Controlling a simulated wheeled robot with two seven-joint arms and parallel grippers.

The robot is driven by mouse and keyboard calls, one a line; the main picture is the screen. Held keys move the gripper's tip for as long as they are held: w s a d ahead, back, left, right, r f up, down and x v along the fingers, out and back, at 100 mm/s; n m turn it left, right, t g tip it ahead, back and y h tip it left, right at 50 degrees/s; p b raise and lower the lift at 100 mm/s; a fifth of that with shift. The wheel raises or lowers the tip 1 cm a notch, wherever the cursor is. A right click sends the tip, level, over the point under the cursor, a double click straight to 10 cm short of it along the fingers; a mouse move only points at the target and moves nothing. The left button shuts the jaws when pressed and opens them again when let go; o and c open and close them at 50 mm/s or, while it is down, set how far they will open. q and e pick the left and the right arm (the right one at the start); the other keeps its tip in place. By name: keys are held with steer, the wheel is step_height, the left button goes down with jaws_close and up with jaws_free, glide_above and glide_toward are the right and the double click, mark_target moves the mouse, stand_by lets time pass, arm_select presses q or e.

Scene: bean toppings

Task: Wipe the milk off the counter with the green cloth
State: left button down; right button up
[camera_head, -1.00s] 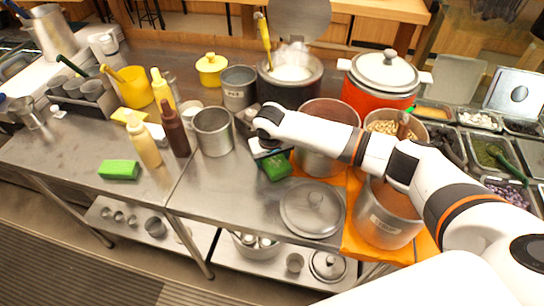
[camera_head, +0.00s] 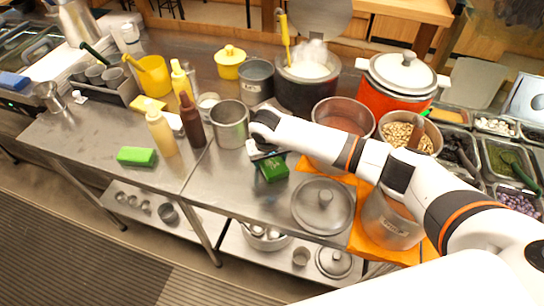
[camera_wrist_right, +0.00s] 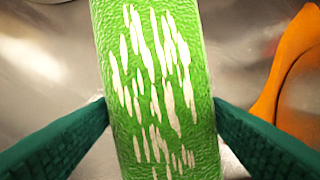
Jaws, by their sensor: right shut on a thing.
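My right gripper (camera_head: 268,154) is shut on a green cloth (camera_head: 272,170), held low over or on the right-hand steel counter; I cannot tell if it touches. In the right wrist view the cloth (camera_wrist_right: 155,90) stands upright between the two dark green fingers and bears several white streaks. A second green block-like item (camera_head: 137,156) lies on the left part of the counter (camera_head: 100,135). I cannot make out a milk puddle; the counter under the gripper is partly hidden. My left gripper is not in view.
A steel pot (camera_head: 230,125) stands just left of my right gripper. A pot lid (camera_head: 322,205) lies in front, right. Sauce bottles (camera_head: 161,134) stand left. Bare counter lies between lid and bottles.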

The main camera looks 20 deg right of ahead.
mark_target(280, 158)
stand_by(0.5)
steer(key=shift+w+d+p, duration=0.15)
steer(key=shift+d+p, duration=0.25)
steer(key=shift+d, duration=0.65)
steer(key=shift+w+d+p, duration=0.15)
steer(key=shift+d+p, duration=0.25)
steer(key=shift+d, duration=0.65)
steer(key=shift+w+d+f, duration=0.15)
steer(key=shift+w+d, duration=0.05)
steer(key=shift+d, duration=0.2)
steer(key=shift+c, duration=0.4)
steer(key=shift+d, duration=0.1)
steer(key=shift+s+f, duration=0.1)
steer(key=shift+s+a+p, duration=0.3)
steer(key=shift+a, duration=0.25)
steer(key=shift+s+a+p, duration=0.25)
steer(key=shift+a+p, duration=0.05)
steer(key=shift+a, duration=0.25)
steer(key=shift+s+a, duration=0.1)
steer(key=shift+a, duration=1.35)
